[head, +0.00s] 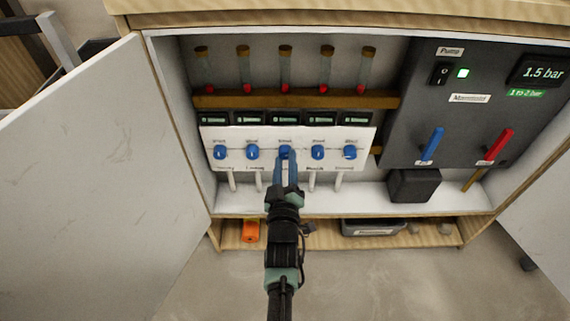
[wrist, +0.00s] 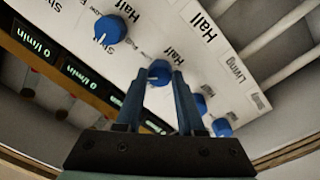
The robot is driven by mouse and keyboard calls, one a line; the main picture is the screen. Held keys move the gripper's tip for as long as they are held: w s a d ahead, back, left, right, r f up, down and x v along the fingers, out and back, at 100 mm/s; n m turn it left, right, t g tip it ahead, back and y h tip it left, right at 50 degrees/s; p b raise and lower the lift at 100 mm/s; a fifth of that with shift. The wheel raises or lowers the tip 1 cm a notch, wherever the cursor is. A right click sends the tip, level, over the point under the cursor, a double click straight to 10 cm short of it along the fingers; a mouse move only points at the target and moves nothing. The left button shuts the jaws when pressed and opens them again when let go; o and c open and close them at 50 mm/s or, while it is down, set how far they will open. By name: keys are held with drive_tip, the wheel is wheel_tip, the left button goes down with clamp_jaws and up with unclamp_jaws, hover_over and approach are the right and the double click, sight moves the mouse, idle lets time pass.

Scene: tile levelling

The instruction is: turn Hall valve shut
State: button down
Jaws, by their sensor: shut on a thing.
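The Hall valve (wrist: 159,72) is a blue knob in the middle of a row of blue knobs on the white manifold panel (head: 235,160). My gripper (head: 286,158) reaches up to it from below in the head view and covers much of it. In the wrist view my gripper (wrist: 164,76) has its two blue fingers on either side of this knob, shut on it. The knob's exact angle is hard to tell.
Neighbouring knobs (head: 252,153) and (head: 318,153) stand close on both sides. Flow displays (head: 247,118) and tubes with red floats (head: 243,70) are above. White pipes (head: 313,182) run below. Blue (head: 432,145) and red (head: 499,145) levers are at right. Cabinet doors (head: 100,180) stand open.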

drive_tip(key=n+b, duration=0.1)
drive_tip(key=n, duration=0.3)
drive_tip(key=shift+f+n+b, duration=0.15)
drive_tip(key=shift+n+b, duration=0.15)
drive_tip(key=shift+d+n+b, duration=0.1)
drive_tip(key=shift+n+b, duration=0.55)
drive_tip(key=shift+n, duration=1.35)
drive_tip(key=c, duration=0.5)
unclamp_jaws()
drive_tip(key=shift+s+f+b, duration=0.1)
drive_tip(key=shift+s+b, duration=2.05)
drive_tip(key=shift+s, duration=4.35)
